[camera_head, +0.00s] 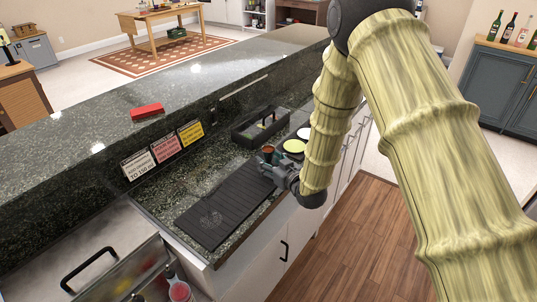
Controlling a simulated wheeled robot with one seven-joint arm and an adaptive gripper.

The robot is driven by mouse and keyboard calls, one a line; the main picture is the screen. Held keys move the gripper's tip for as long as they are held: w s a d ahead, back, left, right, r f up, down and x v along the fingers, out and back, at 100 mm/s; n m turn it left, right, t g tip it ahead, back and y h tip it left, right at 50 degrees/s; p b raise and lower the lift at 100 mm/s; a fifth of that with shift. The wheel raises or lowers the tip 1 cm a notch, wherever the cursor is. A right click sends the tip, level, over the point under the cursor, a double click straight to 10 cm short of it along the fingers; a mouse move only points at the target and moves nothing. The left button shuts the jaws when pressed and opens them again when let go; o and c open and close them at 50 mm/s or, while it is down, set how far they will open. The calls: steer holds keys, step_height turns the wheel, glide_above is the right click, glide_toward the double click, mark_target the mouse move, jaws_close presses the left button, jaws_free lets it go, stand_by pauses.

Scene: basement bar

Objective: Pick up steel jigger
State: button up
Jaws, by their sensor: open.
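My gripper (269,162) is low over the lower counter, at the right edge of the black bar mat (225,205). Its jaws are open, but they are small here and partly merge with the things behind. A small brown-red cup (268,149) stands just beyond the fingertips; I cannot tell whether they touch it. I cannot make out a steel jigger for certain; it may be hidden by the gripper or too small to tell. A faint round grey shape (211,218) shows on the near part of the mat; I cannot tell what it is.
A black caddy (247,133) stands behind the gripper, with a yellow-green disc (294,146) and a white disc (304,133) to its right. Three signs (164,148) line the raised bar's wall. A red block (147,111) lies on the bar top.

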steer(key=shift+w+a+f, duration=0.15)
steer(key=shift+w+a, duration=0.1)
steer(key=shift+w, duration=0.2)
steer(key=shift+c, duration=0.2)
steer(key=c, duration=1.1)
